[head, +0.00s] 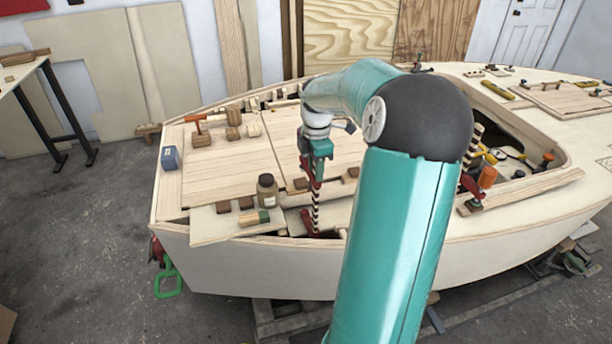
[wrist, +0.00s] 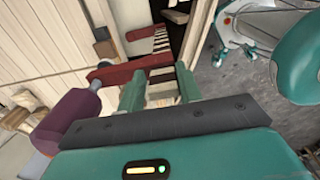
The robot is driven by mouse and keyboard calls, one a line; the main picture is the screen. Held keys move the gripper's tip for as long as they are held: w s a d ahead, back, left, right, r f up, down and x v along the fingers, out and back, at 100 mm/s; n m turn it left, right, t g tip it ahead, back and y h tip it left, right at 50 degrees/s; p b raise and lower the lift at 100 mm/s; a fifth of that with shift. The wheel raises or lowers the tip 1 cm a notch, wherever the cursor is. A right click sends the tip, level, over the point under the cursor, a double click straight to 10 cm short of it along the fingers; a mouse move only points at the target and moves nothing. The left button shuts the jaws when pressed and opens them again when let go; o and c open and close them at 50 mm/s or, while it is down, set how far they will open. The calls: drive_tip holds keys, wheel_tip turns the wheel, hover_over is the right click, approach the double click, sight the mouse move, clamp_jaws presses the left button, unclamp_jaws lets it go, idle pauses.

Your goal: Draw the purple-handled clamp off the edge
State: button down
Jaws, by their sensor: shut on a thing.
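The purple-handled clamp shows in the wrist view with its purple handle (wrist: 72,115) at the left and its dark red arm (wrist: 130,68) running across just beyond my fingers. Its striped bar (wrist: 174,38) extends away from there. In the head view the clamp (head: 316,208) hangs upright below my gripper (head: 318,156), with a red jaw low at the hull's near edge (head: 270,240). My gripper, also in the wrist view (wrist: 158,88), is shut on the clamp's red arm. The purple handle is not clear in the head view. I cannot tell whether the lower jaw touches the edge.
An orange-handled clamp (head: 487,178) is on the rim at right. Wood blocks and a blue box (head: 170,158) lie on the deck. Open floor (head: 80,240) is at left.

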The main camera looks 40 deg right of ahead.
wheel_tip(320, 180, up, 17)
drive_tip(key=shift+f, duration=0.2)
idle(1.2)
